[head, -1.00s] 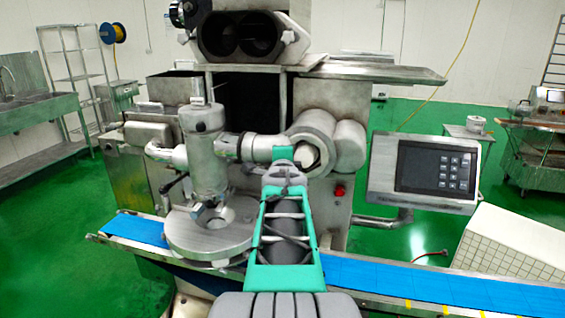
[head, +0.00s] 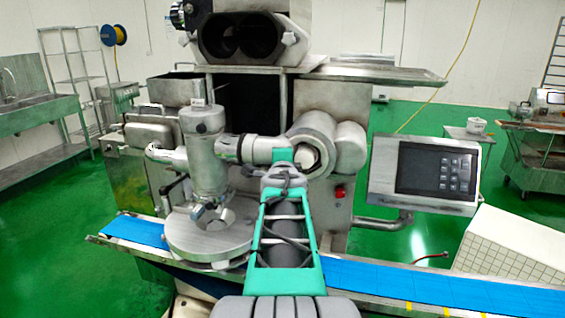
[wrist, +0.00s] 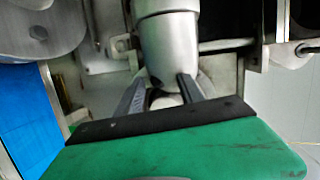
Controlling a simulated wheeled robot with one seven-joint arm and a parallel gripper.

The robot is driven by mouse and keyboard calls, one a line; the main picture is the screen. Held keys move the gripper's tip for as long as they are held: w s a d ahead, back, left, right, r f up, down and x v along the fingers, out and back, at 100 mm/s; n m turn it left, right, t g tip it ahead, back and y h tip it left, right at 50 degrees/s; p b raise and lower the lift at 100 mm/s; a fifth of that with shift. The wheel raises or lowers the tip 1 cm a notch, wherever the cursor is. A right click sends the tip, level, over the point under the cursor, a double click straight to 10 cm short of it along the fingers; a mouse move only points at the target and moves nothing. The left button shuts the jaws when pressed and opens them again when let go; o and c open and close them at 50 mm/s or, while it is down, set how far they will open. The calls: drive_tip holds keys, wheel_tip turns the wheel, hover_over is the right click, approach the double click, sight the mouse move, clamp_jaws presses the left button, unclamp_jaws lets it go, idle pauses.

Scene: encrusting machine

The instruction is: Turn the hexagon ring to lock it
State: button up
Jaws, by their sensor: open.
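My gripper (wrist: 162,76) shows in the wrist view with its two dark fingers apart. A silver rounded metal part (wrist: 167,40) comes down from the top, and its lower end is between or just beyond the fingers. I cannot tell whether they touch it. I cannot clearly make out the hexagon ring or its six sides there; the fingers and my green gripper body hide part of that spot. In the head view the fingers cannot be made out. An upright silver cylinder (head: 209,160) stands above a round metal disc (head: 185,238) on the machine's left side.
A blue conveyor belt (head: 400,285) runs along the machine's front and shows at the left of the wrist view (wrist: 35,115). A control panel (head: 424,172) stands at the right, with a white tiled block (head: 515,245) below it. Green floor is open at the left.

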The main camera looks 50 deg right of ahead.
drive_tip(key=b+v, duration=0.1)
drive_tip(key=v, duration=0.6)
drive_tip(key=shift+s+a+b, duration=0.25)
drive_tip(key=shift+a+b, duration=0.1)
drive_tip(key=shift+b, duration=0.05)
drive_tip(key=shift+r, duration=0.1)
